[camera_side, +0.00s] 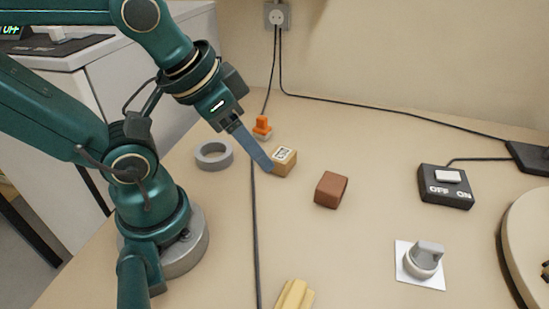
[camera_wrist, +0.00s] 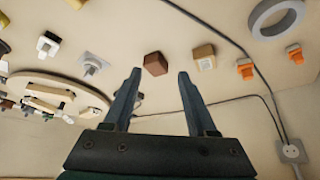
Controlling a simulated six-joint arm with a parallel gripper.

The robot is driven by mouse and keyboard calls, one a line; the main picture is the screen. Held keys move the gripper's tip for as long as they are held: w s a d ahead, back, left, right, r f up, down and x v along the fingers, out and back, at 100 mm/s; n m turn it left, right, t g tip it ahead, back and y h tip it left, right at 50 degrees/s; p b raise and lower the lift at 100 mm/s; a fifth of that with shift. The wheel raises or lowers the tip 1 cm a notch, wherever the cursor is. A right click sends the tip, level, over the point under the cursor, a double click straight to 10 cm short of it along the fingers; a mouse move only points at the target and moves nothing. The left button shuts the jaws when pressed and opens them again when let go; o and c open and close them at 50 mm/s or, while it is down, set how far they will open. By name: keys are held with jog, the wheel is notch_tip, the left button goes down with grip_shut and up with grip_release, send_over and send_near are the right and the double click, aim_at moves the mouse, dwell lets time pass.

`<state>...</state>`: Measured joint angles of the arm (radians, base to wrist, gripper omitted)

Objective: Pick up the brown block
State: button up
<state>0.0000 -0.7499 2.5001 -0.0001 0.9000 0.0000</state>
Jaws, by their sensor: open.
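The brown block (camera_side: 331,190) is a small reddish-brown block lying on the bench, right of my gripper in the side view. It also shows in the wrist view (camera_wrist: 155,64), between the two fingertips in the picture. My gripper (camera_side: 268,168) is open and empty, its blue fingers pointing down and to the right. In the side view its tip overlaps the left edge of a tan block with a printed label (camera_side: 285,163); I cannot tell whether they touch. In the wrist view both fingers (camera_wrist: 160,73) are spread, with nothing held.
A grey ring (camera_side: 213,155) and an orange-topped object (camera_side: 262,127) are near my arm. A dark cable (camera_side: 256,235) runs along the bench. A switch box (camera_side: 446,187), a knob on a white plate (camera_side: 423,262) and a yellow object (camera_side: 294,294) stand around.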

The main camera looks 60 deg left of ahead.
jog(key=o, duration=0.5)
jog(key=shift+c, duration=0.2)
